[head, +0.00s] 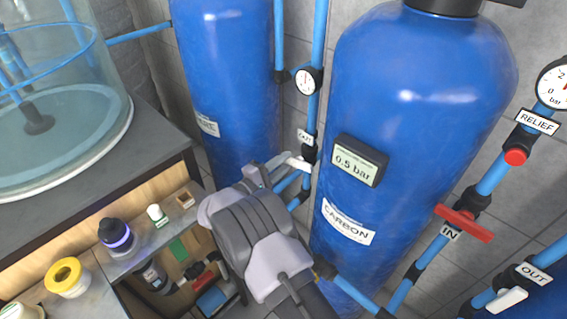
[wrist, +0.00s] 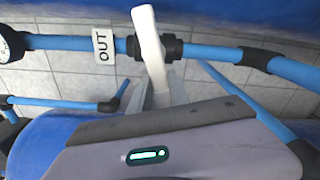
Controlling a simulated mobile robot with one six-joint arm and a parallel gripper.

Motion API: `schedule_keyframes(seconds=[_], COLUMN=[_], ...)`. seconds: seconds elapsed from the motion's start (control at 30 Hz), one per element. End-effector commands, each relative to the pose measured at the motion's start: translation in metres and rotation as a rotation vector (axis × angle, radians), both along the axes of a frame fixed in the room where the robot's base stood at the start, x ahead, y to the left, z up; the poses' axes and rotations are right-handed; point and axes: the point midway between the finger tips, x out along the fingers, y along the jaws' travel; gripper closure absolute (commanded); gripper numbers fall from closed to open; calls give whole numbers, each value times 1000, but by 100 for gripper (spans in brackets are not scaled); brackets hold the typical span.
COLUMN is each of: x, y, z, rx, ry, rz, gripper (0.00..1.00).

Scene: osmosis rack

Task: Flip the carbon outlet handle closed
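The carbon tank (head: 412,110) is the large blue cylinder at the right of the head view, with a CARBON label (head: 348,222). A white outlet handle (wrist: 149,42) sits on a blue pipe (wrist: 70,43) beside an OUT label (wrist: 103,46) in the wrist view. The handle stands mostly across the pipe, slightly tilted. It also shows as a small white bar (head: 298,163) in the head view. My gripper (wrist: 162,92) has its two fingers close together on either side of the handle's near end and appears shut on it. My gripper's body hides part of the pipework in the head view.
A red IN handle (head: 464,223) and a white handle (head: 506,300) by another OUT label are at the right. A second blue tank (head: 228,90) stands behind. Pipes run close around my gripper. A bench (head: 90,185) with small items is at the left.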

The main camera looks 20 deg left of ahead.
Motion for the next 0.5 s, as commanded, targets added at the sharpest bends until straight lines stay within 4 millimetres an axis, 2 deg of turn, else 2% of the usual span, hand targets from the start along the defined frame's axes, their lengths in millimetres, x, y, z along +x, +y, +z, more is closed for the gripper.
schedule_keyframes(seconds=[0.17,0.4,0.5], x=[0,1,1], y=[0,3,3], z=[-1,5,10], rx=[12,250,295], ry=[-5,-104,-122], rz=[0,1,1], gripper=[100,100,100])
